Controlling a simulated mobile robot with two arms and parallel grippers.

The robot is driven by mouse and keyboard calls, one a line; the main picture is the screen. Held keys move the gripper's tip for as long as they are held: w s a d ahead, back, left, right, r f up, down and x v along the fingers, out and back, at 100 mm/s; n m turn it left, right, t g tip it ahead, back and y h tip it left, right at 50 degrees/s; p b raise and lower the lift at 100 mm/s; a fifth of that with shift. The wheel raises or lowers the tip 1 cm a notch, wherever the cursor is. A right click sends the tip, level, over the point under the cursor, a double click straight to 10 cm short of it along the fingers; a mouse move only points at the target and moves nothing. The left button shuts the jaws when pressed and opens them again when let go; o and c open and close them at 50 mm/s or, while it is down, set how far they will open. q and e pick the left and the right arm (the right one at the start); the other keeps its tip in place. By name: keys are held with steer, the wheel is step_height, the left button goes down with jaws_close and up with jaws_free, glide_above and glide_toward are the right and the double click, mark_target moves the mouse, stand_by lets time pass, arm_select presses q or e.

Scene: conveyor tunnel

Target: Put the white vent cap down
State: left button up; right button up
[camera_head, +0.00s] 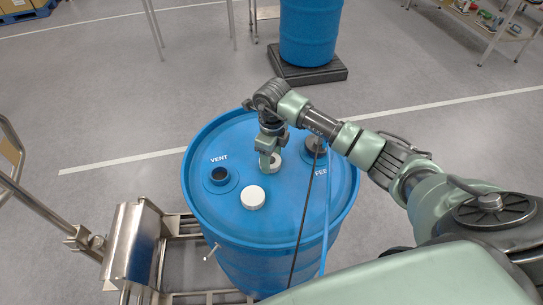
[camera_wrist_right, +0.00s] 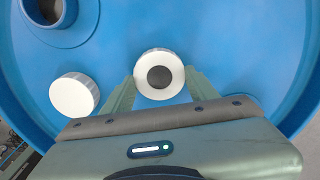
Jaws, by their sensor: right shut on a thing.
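My right gripper (camera_head: 268,160) reaches down over the top of a blue drum (camera_head: 235,222). It is shut on a white vent cap (camera_head: 277,161), which shows in the right wrist view between the two green fingers (camera_wrist_right: 159,90) as a white ring with a dark round centre (camera_wrist_right: 159,76). I cannot tell whether this cap touches the drum top. A second, plain white cap (camera_head: 253,198) lies on the drum top, apart from the gripper; it also shows in the right wrist view (camera_wrist_right: 74,95). The port marked VENT (camera_head: 219,176) is open and dark. My left gripper is not in view.
A dark fitting (camera_head: 315,147) stands at the partly hidden FEED label, with a black and a blue line hanging in front of the drum. A metal stand (camera_head: 135,245) is at lower left. Another blue drum (camera_head: 311,30) stands behind on a black base (camera_head: 306,71).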

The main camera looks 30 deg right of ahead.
mark_target(272, 161)
steer(key=o, duration=1.7)
steer(key=shift+f, duration=0.1)
steer(key=shift+r, duration=0.35)
step_height(272, 161, up, 12)
steer(key=b, duration=0.3)
steer(key=shift+s+f, duration=0.15)
steer(key=shift+f, duration=0.1)
